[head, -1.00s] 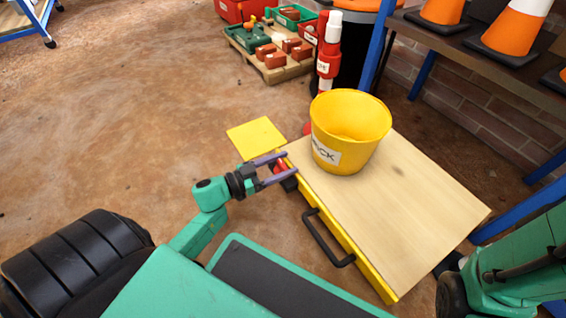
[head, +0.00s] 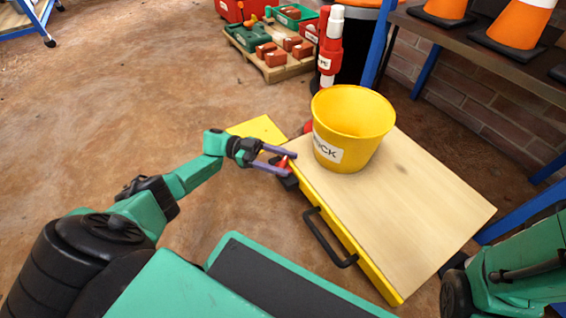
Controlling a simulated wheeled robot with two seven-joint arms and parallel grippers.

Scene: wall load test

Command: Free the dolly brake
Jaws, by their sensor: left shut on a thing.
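The dolly (head: 420,208) has a pale wooden deck with yellow sides and a black handle (head: 328,240) on its near left side. A red brake lever (head: 283,163) shows at the dolly's upper-left corner, above a dark wheel. My left gripper (head: 290,163) has its two purple-grey fingers around the red lever and is shut on it. The fingers partly hide the lever. A yellow bucket (head: 350,112) with a partly readable label stands upright on the far part of the deck. My right arm shows at the lower right, but its gripper is out of view.
A yellow square (head: 258,128) lies on the floor beside the dolly's corner. A pallet (head: 262,62) with bricks and bins is at the back. A shelf with orange cones (head: 515,28) and blue legs stands right. Open brown floor lies left.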

